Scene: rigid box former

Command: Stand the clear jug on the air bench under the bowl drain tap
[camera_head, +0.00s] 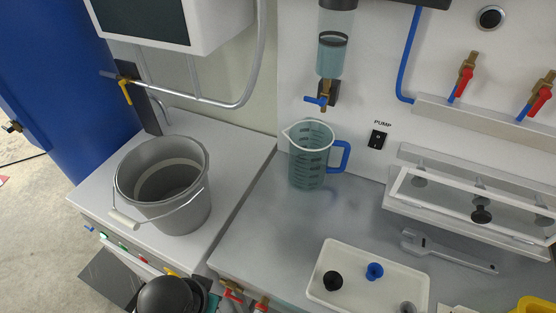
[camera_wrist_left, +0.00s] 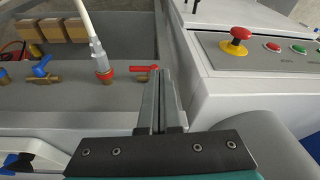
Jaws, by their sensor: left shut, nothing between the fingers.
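The clear jug (camera_head: 307,170), with a blue handle on its right and dark graduation marks, stands upright on the grey air bench (camera_head: 262,229) near the back panel. The bowl drain tap (camera_head: 322,100), brass with a blue lever, hangs below a clear bowl (camera_head: 336,48) holding bluish liquid. The jug's open top is below the tap and slightly left of it, with a gap between. My left gripper (camera_wrist_left: 161,78) is shut and empty in the left wrist view, with hose fittings and a panel edge beyond its fingers. My right gripper is not in view.
A grey bucket (camera_head: 188,210) stands on the white counter to the left. A white tray (camera_head: 326,289) with small fittings, a wrench (camera_head: 447,252) and a clear-covered fixture (camera_head: 475,205) lie to the right. The bench around the jug's front is clear. A red emergency button (camera_wrist_left: 241,33) shows in the wrist view.

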